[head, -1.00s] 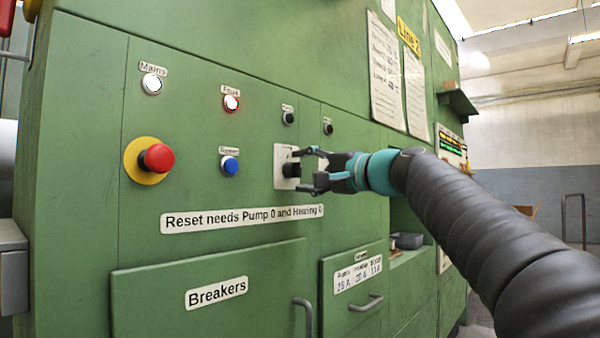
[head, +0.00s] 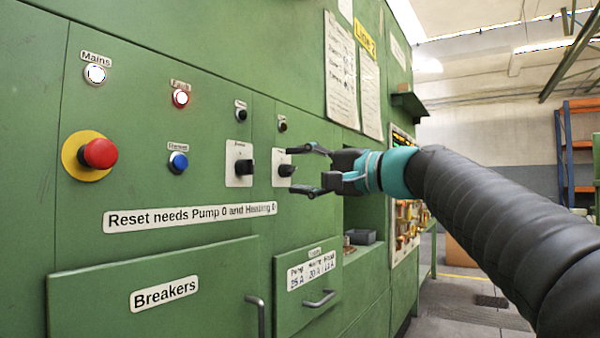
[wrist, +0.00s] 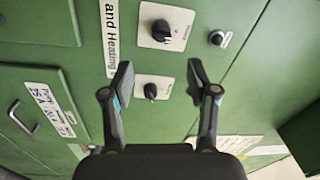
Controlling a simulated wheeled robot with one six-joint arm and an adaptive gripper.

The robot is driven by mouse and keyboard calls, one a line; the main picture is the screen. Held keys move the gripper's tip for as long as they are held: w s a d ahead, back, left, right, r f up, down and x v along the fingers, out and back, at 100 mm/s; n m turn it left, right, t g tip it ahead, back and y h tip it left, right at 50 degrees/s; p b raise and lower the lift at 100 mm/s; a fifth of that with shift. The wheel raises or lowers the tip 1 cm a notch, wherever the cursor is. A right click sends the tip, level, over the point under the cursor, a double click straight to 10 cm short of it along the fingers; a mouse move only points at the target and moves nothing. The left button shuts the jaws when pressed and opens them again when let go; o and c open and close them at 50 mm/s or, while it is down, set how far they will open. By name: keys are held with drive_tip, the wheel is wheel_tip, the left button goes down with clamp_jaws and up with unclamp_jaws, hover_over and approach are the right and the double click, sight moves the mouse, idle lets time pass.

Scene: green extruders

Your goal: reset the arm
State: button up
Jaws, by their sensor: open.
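My gripper (head: 311,169) is open and empty in front of the green panel, its two dark fingers apart. Two black rotary knobs sit on white plates: the left knob (head: 244,167) is clear of my fingers, and the right knob (head: 286,170) is just left of the fingertips in the head view. In the wrist view the right knob (wrist: 151,91) shows between the open fingers (wrist: 158,82), apart from both; the left knob (wrist: 161,32) is beyond the tips. A blue button (head: 178,161) and a lit red lamp (head: 181,98) are further left. Knob labels are too small to read.
A red mushroom button (head: 99,153) on a yellow disc and a white lit lamp (head: 95,74) are at left. A sign (head: 190,217) reads "Reset needs Pump 0 and Heating 0". The Breakers door handle (head: 255,315) and a drawer handle (head: 318,299) stick out below.

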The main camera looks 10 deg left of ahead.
drive_tip(key=d+f+h, duration=0.4)
drive_tip(key=f, duration=0.9)
drive_tip(key=d+f+h, duration=0.3)
drive_tip(key=f+h, duration=0.1)
drive_tip(key=f, duration=0.8)
drive_tip(key=s+d+f+n+g+h+p, duration=0.1)
drive_tip(key=s+d+f+h, duration=0.3)
drive_tip(key=s+d+f, duration=0.5)
drive_tip(key=s+d+f+n+g+h+p, duration=0.1)
drive_tip(key=s+d+f+h+p, duration=0.3)
drive_tip(key=s+d+f, duration=0.5)
drive_tip(key=s+h, duration=0.1)
drive_tip(key=s, duration=0.6)
drive_tip(key=shift+d+f, duration=0.3)
drive_tip(key=shift+d, duration=0.05)
drive_tip(key=shift+c, duration=0.3)
